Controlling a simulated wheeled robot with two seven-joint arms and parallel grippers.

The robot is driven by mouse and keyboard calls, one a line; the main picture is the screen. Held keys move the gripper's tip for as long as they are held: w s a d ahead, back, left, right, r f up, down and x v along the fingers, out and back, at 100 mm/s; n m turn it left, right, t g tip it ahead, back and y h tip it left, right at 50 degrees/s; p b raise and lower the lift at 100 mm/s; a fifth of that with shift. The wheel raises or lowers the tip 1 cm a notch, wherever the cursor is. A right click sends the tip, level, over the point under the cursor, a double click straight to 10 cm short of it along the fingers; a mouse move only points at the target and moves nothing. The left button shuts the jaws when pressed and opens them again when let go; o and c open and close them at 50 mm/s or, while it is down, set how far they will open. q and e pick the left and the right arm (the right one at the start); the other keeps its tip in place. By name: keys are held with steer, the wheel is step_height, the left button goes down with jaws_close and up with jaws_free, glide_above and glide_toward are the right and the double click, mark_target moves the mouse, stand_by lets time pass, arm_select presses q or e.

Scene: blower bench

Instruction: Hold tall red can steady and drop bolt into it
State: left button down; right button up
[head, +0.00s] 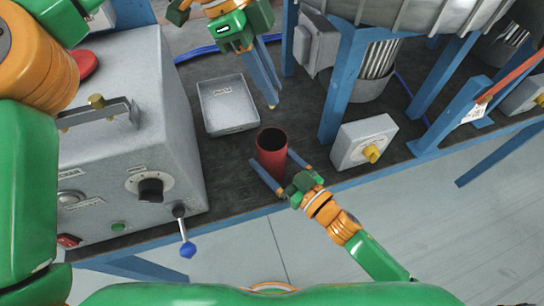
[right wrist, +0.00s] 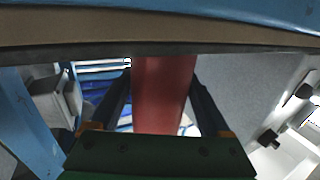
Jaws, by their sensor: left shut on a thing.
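The tall red can (head: 271,150) stands upright on the dark bench top, its open mouth up. My right gripper (head: 271,158) reaches it from the front, one finger on each side; in the right wrist view the can (right wrist: 164,95) fills the space between the fingertips (right wrist: 162,75), which appear to touch it. My left gripper (head: 268,95) comes down from the top edge, its fingers closed on a small brass-coloured bolt (head: 272,105). In the head view the bolt shows above and beside the can's rim. Most of the bolt is hidden by the fingers.
A shallow grey tray (head: 228,127) lies left of the can. A large grey control box (head: 130,130) with knobs and a blue-tipped lever stands further left. A small box with a yellow knob (head: 364,142) and a blue frame leg (head: 341,85) stand to the right.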

steer(key=c, duration=0.9)
arm_select(q)
steer(key=shift+w+d+f, duration=0.1)
steer(key=shift+w+f, duration=0.05)
steer(key=shift+f, duration=0.6)
steer(key=shift+w+d+f, duration=0.1)
steer(key=shift+f, duration=0.7)
steer(key=shift+w+d+f, duration=0.1)
steer(key=shift+w+f, duration=0.05)
steer(key=shift+f, duration=0.6)
steer(key=c, duration=0.7)
jaws_free()
steer(key=v, duration=0.7)
steer(key=shift+a+r, duration=0.1)
steer(key=shift+r, duration=0.15)
